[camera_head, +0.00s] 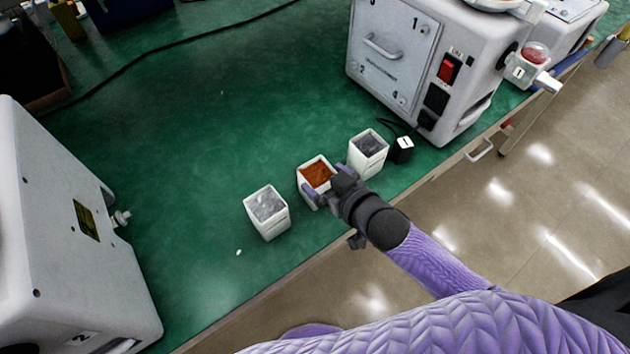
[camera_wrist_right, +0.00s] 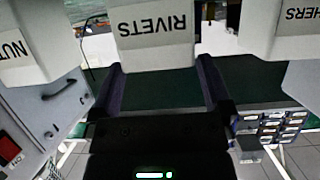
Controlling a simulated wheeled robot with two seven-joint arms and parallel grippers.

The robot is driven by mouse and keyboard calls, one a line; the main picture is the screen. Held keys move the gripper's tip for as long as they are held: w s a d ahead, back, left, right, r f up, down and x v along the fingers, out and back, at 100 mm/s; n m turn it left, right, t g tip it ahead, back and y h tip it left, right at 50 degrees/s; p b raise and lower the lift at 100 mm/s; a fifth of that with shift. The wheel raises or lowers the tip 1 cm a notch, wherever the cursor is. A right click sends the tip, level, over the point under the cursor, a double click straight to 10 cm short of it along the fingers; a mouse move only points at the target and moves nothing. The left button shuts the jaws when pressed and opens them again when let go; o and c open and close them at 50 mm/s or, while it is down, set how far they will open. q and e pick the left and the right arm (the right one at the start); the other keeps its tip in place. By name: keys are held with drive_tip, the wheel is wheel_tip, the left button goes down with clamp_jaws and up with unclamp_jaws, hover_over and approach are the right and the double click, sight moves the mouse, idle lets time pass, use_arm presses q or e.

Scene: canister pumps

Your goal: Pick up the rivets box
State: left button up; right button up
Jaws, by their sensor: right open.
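The rivets box (camera_head: 307,185) is a small white open box with orange-brown contents, upright on the green bench in the head view. It is the middle one of three boxes. My right gripper (camera_head: 324,186) is at it, fingers apart, one on either side of the box. In the right wrist view the box (camera_wrist_right: 152,50) appears upside down with its RIVETS label, between the tips of the open fingers (camera_wrist_right: 160,68). I cannot tell whether the fingers touch it. My left gripper is not in view.
A white box of grey parts (camera_head: 270,226), its label ending in HERS, stands left; the nuts box (camera_head: 367,161) stands right. A black plug-like block (camera_head: 402,150) and a large white machine (camera_head: 395,60) are beyond. Another machine (camera_head: 70,240) stands left. The bench's middle is clear.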

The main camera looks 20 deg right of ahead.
sight(319, 173)
drive_tip(key=b+x, duration=0.1)
drive_tip(key=x, duration=0.2)
drive_tip(key=shift+w+f, duration=0.1)
drive_tip(key=shift+w, duration=0.15)
drive_tip(key=c, duration=1.2)
